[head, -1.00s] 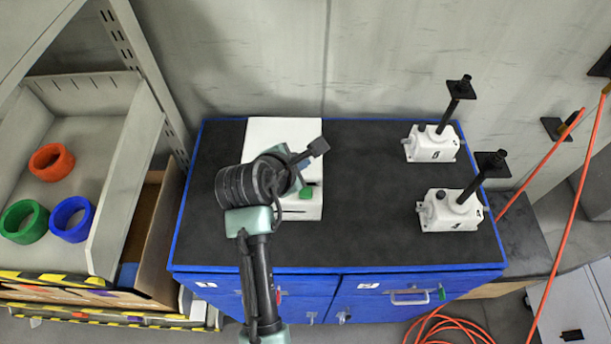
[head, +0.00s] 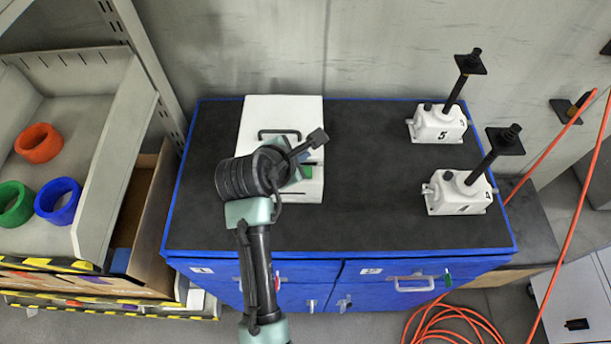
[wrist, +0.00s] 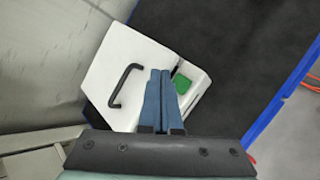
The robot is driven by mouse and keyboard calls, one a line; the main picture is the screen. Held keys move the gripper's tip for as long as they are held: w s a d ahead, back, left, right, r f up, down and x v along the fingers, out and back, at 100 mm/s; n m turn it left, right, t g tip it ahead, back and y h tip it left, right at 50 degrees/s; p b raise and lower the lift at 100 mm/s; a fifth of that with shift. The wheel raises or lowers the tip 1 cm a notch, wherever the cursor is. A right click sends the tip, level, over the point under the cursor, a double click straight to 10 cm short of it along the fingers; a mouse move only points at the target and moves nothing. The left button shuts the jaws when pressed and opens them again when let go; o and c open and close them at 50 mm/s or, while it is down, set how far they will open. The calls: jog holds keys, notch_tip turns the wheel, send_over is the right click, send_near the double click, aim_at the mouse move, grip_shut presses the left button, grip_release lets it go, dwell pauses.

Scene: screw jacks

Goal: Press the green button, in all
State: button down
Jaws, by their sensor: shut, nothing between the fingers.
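The green button (head: 307,172) sits on the white box (head: 257,113) on the black top of the blue cabinet, partly hidden behind my wrist in the head view. In the wrist view the green button (wrist: 182,84) is just right of my fingertips, near the edge of the white box (wrist: 125,48). My gripper (wrist: 159,72) has its two blue fingers together, with nothing between them. In the head view my gripper is mostly hidden by my wrist, over the box. I cannot tell whether a fingertip touches the button.
A black handle (head: 279,133) stands up from the box, left of my fingers in the wrist view. Two white screw jacks (head: 437,123) (head: 459,192) stand on the right of the cabinet top. A shelf with coloured rings (head: 58,200) is at left. The middle of the top is clear.

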aim_at(307, 166)
notch_tip(307, 166, down, 2)
jog(key=shift+b, duration=0.55)
jog(key=shift+f, duration=0.9)
jog(key=shift+f, duration=0.1)
dwell(0.7)
jog(key=shift+f, duration=0.35)
jog(key=shift+f, duration=0.5)
dwell(0.8)
jog(key=shift+r, duration=0.15)
jog(key=shift+r+p, duration=0.8)
jog(key=shift+p, duration=0.1)
